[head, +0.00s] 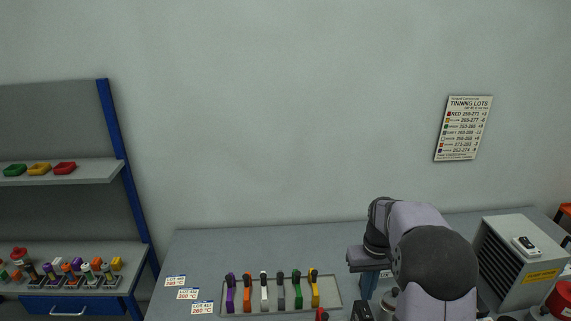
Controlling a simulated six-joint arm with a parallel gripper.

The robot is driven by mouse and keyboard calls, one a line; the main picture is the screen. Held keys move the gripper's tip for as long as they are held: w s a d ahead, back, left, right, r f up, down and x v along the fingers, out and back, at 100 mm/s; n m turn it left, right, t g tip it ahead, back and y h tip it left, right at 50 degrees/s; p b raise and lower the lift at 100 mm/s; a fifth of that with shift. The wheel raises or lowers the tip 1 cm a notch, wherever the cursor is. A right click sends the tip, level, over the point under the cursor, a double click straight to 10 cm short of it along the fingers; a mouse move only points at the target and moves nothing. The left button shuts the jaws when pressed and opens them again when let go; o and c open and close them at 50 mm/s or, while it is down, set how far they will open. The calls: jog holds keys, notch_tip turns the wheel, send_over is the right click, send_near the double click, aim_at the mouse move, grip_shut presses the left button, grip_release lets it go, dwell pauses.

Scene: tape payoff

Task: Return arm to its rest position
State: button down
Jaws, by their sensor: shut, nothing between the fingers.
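My arm stands at the lower right in the head view, folded, with its elbow toward the camera. My gripper (364,262) shows as a dark block below the wrist, above the bench. It is shut and I see nothing held in it. The fingertips are hard to make out against the dark parts below. My arm hides part of the bench behind it.
A tray (262,311) of several coloured-handled tools lies on the bench left of my arm. Lot cards (188,294) lie further left. A grey vented unit (520,262) stands close on the right. A shelf rack (118,160) stands far left. Space above is clear.

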jog(key=s+a, duration=0.5)
jog(key=s, duration=0.6)
jog(key=s+a+f, duration=0.1)
jog(key=s+a, duration=0.5)
jog(key=s, duration=0.6)
jog(key=shift+b, duration=0.3)
